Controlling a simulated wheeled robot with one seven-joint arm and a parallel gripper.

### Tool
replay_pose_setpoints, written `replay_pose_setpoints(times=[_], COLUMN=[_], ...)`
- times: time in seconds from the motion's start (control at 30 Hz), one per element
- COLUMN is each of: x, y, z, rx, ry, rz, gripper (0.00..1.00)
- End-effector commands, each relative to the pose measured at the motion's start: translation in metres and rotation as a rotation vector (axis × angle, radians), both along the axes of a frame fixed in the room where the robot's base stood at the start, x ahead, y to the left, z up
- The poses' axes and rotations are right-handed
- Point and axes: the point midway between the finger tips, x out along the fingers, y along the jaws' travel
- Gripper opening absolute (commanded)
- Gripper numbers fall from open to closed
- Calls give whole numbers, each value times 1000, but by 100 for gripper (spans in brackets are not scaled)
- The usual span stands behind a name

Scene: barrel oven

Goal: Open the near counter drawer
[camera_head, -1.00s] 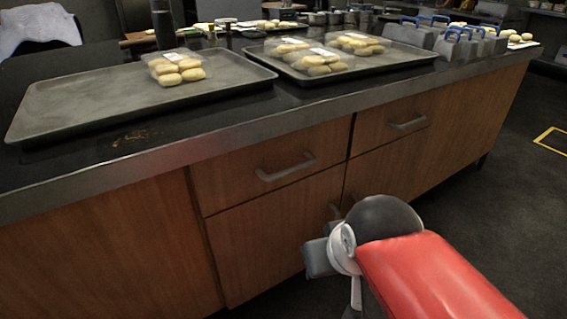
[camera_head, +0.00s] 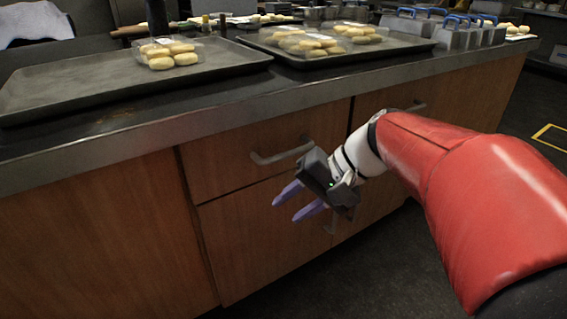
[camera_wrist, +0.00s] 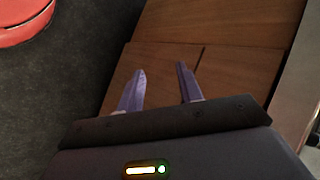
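The counter drawer (camera_head: 235,155) has a wooden front and a grey bar handle (camera_head: 282,153). It is shut, flush with the counter front. A second drawer handle (camera_head: 408,108) shows farther right, partly behind my arm. My gripper (camera_head: 297,203) is in front of the counter, just below and right of the nearer handle, apart from it. Its two purple fingers are spread with nothing between them. In the wrist view my gripper (camera_wrist: 160,88) is also open, facing wooden panels (camera_wrist: 225,75); no handle shows there.
The counter top carries a tray (camera_head: 70,92) with a pack of buns (camera_head: 170,53), and another tray (camera_head: 400,48) with several packs. Its metal edge (camera_head: 130,140) juts above the drawers. A cabinet door (camera_head: 245,235) lies below the drawer.

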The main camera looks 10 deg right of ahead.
Motion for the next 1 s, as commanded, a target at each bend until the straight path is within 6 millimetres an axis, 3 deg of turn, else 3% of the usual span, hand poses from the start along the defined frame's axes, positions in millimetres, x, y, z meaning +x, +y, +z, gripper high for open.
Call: replay_pose_setpoints(times=[0.03,0.2,0.3,0.43,0.57,1.0], x=[24,87,110,123,129,154], y=[-11,-54,-78,-97,-92,-35], z=[-10,2,8,13,14,5], rx=[112,445,567,645,662,660], ry=[8,-65,-124,-173,-186,-182], rz=[-35,-105,-129,-146,-145,-145], gripper=[36,36,36,36,36,36])
